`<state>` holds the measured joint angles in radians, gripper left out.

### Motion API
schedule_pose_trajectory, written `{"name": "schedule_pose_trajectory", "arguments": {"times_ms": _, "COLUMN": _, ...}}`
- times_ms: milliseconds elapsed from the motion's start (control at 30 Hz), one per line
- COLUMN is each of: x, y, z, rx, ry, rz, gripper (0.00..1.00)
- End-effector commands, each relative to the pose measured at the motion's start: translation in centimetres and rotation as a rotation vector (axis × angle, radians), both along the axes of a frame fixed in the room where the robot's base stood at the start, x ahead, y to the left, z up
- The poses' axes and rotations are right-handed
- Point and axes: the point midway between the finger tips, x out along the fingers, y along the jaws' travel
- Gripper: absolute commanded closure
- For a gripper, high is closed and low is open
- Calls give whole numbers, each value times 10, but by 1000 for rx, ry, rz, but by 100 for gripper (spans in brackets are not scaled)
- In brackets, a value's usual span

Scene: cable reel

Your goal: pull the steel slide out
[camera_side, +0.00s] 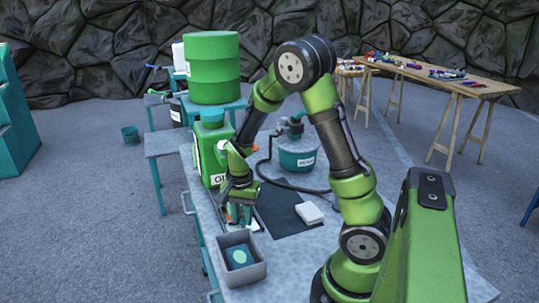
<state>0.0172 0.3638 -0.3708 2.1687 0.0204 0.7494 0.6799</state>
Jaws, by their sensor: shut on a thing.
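My gripper (238,213) points down at the near left of the grey workbench (285,258), in front of a green can (213,146) with a white label. It is shut on a small pale grey part, largely hidden by the fingers. I cannot tell from this view whether that part is the steel slide, and I see no slide clearly elsewhere. A grey open bin (259,271) stands just in front of the gripper, with a teal and pale green thing inside.
A dark mat (279,211) and a white block (309,213) lie right of the gripper. A teal pot (297,155) with a black hose (262,172) stands behind. A large green drum (211,68) stands at the back. The bench front right of the bin is clear.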

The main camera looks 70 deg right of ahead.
Motion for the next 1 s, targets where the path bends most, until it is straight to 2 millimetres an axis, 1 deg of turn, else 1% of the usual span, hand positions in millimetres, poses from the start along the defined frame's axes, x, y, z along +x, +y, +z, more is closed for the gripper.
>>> {"name": "schedule_pose_trajectory", "arguments": {"times_ms": 100, "x": -5, "y": 5, "z": 1, "rx": 1, "ry": -4, "rz": -1, "gripper": 100}}
{"name": "schedule_pose_trajectory", "arguments": {"times_ms": 367, "x": -7, "y": 7, "z": 1, "rx": 6, "ry": 2, "rz": -3, "gripper": 100}}
{"name": "schedule_pose_trajectory", "arguments": {"times_ms": 400, "x": -7, "y": 7, "z": 1, "rx": 6, "ry": 2, "rz": -3, "gripper": 69}}
{"name": "schedule_pose_trajectory", "arguments": {"times_ms": 533, "x": -7, "y": 7, "z": 0, "rx": 4, "ry": 1, "rz": -2, "gripper": 49}}
{"name": "schedule_pose_trajectory", "arguments": {"times_ms": 567, "x": -6, "y": 7, "z": 0, "rx": 4, "ry": 1, "rz": -2, "gripper": 46}}
{"name": "schedule_pose_trajectory", "arguments": {"times_ms": 867, "x": -5, "y": 6, "z": 2, "rx": 1, "ry": -2, "rz": -1, "gripper": 46}}
{"name": "schedule_pose_trajectory", "arguments": {"times_ms": 1000, "x": -4, "y": 6, "z": 16, "rx": 1, "ry": -7, "rz": 2, "gripper": 46}}
